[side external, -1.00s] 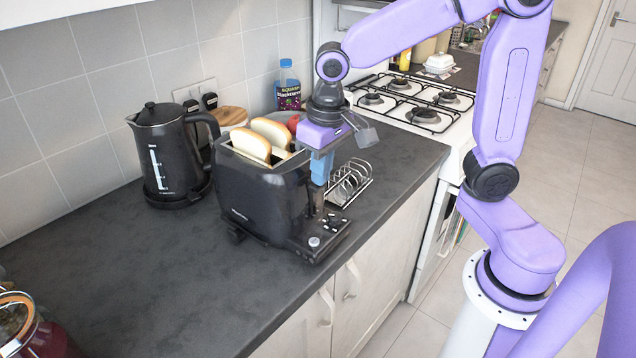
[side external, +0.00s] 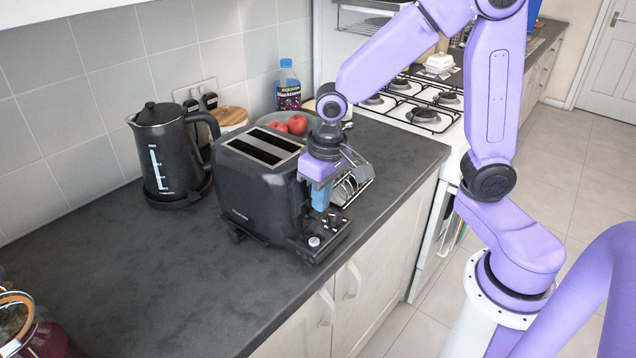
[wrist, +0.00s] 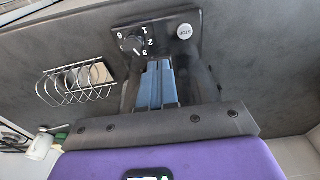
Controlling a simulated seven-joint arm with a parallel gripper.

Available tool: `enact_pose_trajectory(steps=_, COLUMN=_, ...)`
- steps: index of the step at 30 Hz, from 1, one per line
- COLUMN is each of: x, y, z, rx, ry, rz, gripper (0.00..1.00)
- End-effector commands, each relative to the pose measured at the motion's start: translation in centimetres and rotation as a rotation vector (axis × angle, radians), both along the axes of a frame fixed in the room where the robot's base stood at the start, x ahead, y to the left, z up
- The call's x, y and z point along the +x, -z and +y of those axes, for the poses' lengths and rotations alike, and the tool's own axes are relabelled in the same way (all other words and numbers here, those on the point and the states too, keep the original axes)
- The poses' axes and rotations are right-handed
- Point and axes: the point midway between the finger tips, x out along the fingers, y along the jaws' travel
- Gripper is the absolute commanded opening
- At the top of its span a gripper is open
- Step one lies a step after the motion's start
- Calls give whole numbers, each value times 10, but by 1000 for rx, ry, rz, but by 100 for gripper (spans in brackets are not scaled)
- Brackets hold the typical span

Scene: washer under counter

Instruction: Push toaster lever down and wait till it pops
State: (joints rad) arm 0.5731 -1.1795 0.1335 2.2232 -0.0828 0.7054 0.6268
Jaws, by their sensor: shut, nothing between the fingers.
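The black toaster (side external: 258,195) stands on the dark counter, and its two top slots (side external: 262,146) show no bread standing above them. The lever itself is hidden at the toaster's right end. My gripper (side external: 320,208) is shut with nothing between its blue fingers, low against that end, just above the control panel (side external: 325,238). In the wrist view my gripper (wrist: 157,70) points at the panel, with the numbered dial (wrist: 132,43) and a round button (wrist: 185,31) just beyond the fingertips.
A metal toast rack (side external: 352,188) stands close behind my gripper. A black kettle (side external: 168,155) is left of the toaster. A plate with red apples (side external: 297,124) and a bottle (side external: 288,85) are behind.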

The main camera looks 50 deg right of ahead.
Motion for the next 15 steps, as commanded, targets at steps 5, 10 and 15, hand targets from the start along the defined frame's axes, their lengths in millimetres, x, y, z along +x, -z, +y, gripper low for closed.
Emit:
enact_pose_trajectory(steps=5, x=-2, y=-2, z=0, rx=2, ry=-1, rz=-3, gripper=0)
enact_pose_trajectory(steps=10, x=-21, y=-9, z=0, rx=3, ry=-3, rz=-5, gripper=0)
enact_pose_trajectory(steps=15, x=-30, y=-12, z=-1, rx=2, ry=-2, rz=-3, gripper=0)
